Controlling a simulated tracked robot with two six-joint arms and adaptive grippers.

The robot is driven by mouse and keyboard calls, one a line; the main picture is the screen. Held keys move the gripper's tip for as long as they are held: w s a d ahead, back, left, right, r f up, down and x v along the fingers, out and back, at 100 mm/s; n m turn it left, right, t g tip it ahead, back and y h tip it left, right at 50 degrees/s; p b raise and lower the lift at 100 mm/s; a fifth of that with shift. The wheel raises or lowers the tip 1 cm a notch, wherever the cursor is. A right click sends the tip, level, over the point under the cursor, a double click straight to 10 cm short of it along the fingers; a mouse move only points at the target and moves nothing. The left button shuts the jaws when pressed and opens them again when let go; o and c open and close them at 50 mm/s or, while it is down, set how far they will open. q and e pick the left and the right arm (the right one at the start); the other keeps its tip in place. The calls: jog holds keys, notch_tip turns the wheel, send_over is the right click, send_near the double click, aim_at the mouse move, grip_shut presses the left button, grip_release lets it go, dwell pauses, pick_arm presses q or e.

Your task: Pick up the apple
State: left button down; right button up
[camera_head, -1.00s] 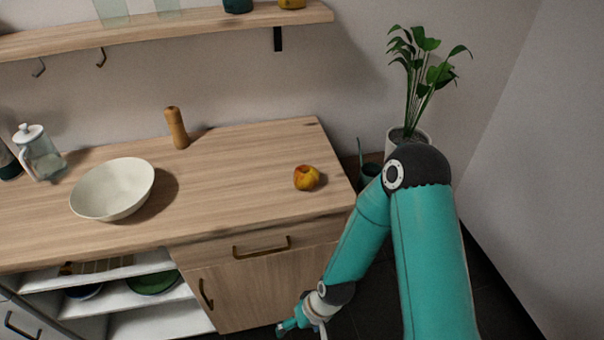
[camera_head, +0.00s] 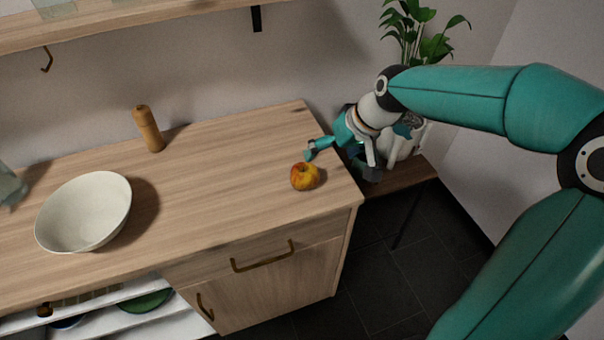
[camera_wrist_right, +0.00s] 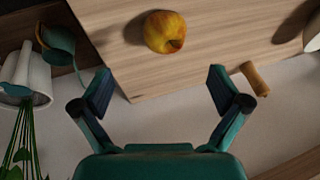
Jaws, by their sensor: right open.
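The red and yellow apple (camera_head: 305,177) rests on the wooden counter (camera_head: 225,190) near its right end. My right gripper (camera_head: 335,160) is just behind and to the right of the apple in the head view, at the counter's right edge. In the right wrist view the apple (camera_wrist_right: 165,32) lies ahead of the open fingers (camera_wrist_right: 160,88), beyond their tips and roughly centred between them. Nothing is between the fingers but a view of the counter edge and wall. My left gripper is not in view.
A white bowl (camera_head: 84,212) and a wooden pepper mill (camera_head: 149,129) stand to the left on the counter. A potted plant (camera_head: 418,35) is behind my right arm, its pot partly hidden. A shelf (camera_head: 130,22) runs above. The counter around the apple is clear.

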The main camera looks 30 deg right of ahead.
aim_at(312, 171)
jog(key=x, duration=0.7)
jog(key=shift+w+a, duration=0.1)
jog(key=shift+a, duration=0.05)
jog(key=shift+a+p+x, duration=0.15)
jog(key=shift+p+x, duration=0.2)
jog(key=shift+x, duration=1.05)
jog(key=shift+a+p+x, duration=0.1)
jog(key=shift+p+x, duration=0.2)
jog(key=shift+x, duration=1.05)
jog(key=shift+r, duration=0.1)
jog(key=c, duration=1.4)
jog(key=shift+o, duration=0.2)
